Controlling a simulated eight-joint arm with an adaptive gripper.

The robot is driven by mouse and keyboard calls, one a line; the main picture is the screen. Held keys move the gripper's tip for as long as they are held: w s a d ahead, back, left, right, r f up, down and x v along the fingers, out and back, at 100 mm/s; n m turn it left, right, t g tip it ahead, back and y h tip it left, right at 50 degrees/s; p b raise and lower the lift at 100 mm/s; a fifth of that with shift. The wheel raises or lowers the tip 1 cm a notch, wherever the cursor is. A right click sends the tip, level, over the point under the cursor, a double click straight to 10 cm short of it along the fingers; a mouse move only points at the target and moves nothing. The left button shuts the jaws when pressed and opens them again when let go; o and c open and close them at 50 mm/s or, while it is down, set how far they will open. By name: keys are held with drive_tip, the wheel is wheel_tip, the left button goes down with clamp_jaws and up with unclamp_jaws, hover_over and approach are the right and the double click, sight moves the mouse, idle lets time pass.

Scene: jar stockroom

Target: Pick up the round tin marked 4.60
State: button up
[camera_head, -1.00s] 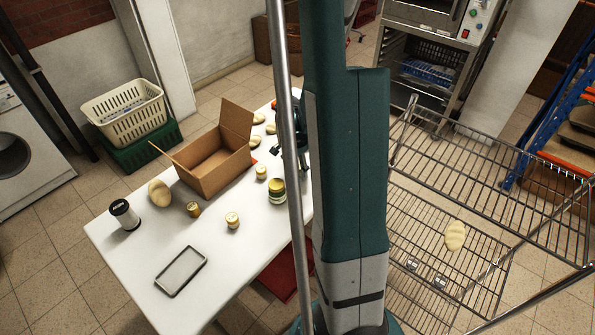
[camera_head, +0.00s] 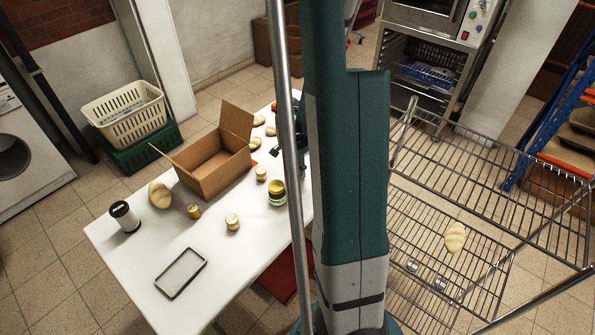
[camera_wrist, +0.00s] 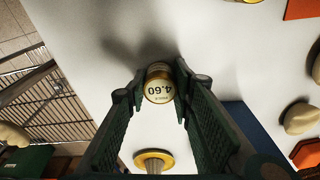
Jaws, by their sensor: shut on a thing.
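The round tin marked 4.60 (camera_wrist: 158,92) shows in the wrist view with its gold rim and pale label facing the camera, the print upside down. My gripper (camera_wrist: 159,77) is shut on it, one green finger on each side near the tips. Whether the tin is clear of the white table (camera_wrist: 90,80) I cannot tell for sure. In the head view my gripper (camera_head: 276,152) is over the table's far right part, partly hidden by my column, and the held tin cannot be made out there.
A yellow-lidded jar (camera_head: 277,192), several small gold-lidded tins (camera_head: 232,222), an open cardboard box (camera_head: 215,165), a black-lidded jar (camera_head: 124,216) and a dark-framed tray (camera_head: 181,273) stand on the table. Bread-like pieces (camera_wrist: 301,118) lie near my gripper. A wire rack (camera_head: 450,210) is at the right.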

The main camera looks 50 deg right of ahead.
drive_tip(key=shift+r+p, duration=1.2)
drive_tip(key=shift+r, duration=3.75)
